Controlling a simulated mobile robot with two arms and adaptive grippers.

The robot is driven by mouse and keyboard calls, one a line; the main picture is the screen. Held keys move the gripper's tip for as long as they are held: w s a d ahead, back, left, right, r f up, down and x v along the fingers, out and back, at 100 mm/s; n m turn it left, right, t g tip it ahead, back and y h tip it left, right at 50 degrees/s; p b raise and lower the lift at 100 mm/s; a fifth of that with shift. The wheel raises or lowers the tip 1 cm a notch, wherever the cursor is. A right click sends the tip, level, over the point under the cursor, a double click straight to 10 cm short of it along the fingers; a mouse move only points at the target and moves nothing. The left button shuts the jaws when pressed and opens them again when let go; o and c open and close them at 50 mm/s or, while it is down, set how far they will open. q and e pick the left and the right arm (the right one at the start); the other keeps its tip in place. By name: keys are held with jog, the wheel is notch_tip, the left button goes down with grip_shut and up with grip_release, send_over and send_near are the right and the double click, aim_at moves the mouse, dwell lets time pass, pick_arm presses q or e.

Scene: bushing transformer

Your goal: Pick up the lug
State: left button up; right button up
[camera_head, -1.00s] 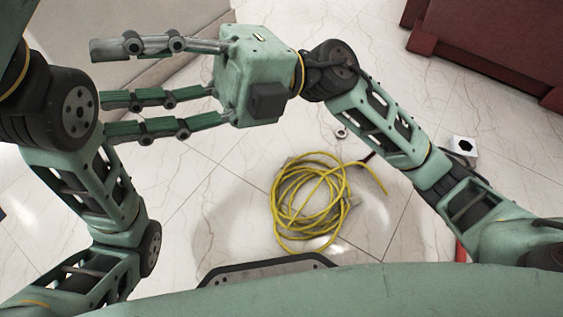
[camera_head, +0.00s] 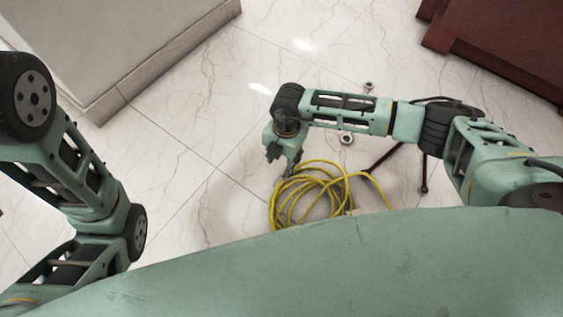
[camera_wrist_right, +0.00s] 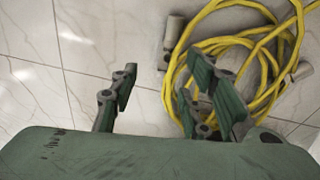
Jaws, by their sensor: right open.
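My right gripper (camera_head: 281,162) is open and points down at the floor, over the upper left edge of the yellow cable coil (camera_head: 318,199). In the right wrist view its fingers (camera_wrist_right: 168,98) are spread and empty, with the coil (camera_wrist_right: 260,99) below and to the right. A pale grey cylindrical piece (camera_wrist_right: 174,31) lies at the coil's left edge, beyond the fingers. Either may be the lug; I cannot tell which. The gripper hides part of the coil. My left gripper is out of view.
Small round metal pieces (camera_head: 347,139) lie on the tiled floor near my right arm. A thin dark red rod (camera_head: 385,160) is beside it. A pale block (camera_head: 120,60) stands upper left and a dark red cabinet (camera_head: 500,45) upper right. The floor left of the coil is clear.

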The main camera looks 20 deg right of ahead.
jog(key=shift+w+d+f+h, duration=0.2)
jog(key=shift+d+f, duration=0.05)
jog(key=shift+d, duration=0.3)
jog(key=shift+w+d+f+h, duration=0.15)
jog(key=shift+d+f+h, duration=0.1)
jog(key=shift+d, duration=0.3)
jog(key=shift+w+d+f+b, duration=0.1)
jog(key=shift+d+f+b, duration=0.15)
jog(key=shift+f+b, duration=0.95)
jog(key=shift+f, duration=0.35)
jog(key=f+b, duration=0.4)
jog(key=shift+s+a, duration=0.25)
jog(key=shift+s, duration=0.1)
jog(key=shift+f+b, duration=0.45)
jog(key=shift+r, duration=0.1)
jog(key=shift+c, duration=0.5)
grip_shut()
